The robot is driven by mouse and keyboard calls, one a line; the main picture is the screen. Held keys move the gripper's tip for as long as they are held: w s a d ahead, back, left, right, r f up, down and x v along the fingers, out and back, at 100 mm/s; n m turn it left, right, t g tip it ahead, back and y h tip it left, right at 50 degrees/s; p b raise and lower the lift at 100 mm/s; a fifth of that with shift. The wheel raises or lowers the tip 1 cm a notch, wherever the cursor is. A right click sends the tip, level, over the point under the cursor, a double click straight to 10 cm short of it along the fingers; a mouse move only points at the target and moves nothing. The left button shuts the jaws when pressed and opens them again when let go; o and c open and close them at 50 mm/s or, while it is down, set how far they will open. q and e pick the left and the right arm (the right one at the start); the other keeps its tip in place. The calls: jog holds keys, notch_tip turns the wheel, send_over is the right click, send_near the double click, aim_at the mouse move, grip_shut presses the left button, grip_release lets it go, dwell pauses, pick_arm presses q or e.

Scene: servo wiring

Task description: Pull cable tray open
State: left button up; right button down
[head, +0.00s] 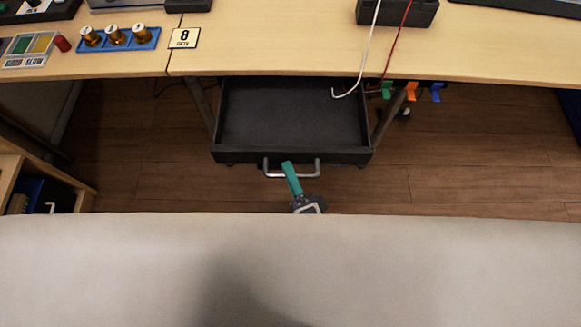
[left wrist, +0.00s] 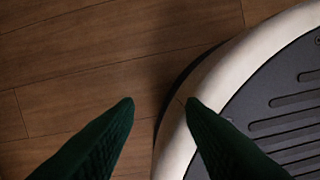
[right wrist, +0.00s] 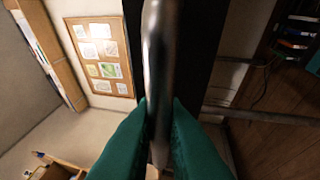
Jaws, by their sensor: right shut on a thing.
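The black cable tray (head: 290,118) is pulled out from under the table's front edge, and its inside looks empty. A silver bar handle (head: 308,174) is fixed to its front wall. My right gripper (head: 288,166), with teal fingers, is at the middle of this handle. In the right wrist view the fingers (right wrist: 160,112) are shut on the metal handle (right wrist: 163,50), one on each side. My left gripper (left wrist: 158,104) shows only in the left wrist view. Its green fingers are apart with nothing between them, above the floor beside my base.
The wooden table (head: 300,45) spans the top. A white cable (head: 362,62) and a red cable (head: 396,45) hang over its edge at the tray's right. Coloured clips (head: 411,91) sit under the edge. A wooden shelf unit (head: 60,180) stands at left. Floor beside the tray is clear.

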jog(key=c, duration=1.5)
grip_release()
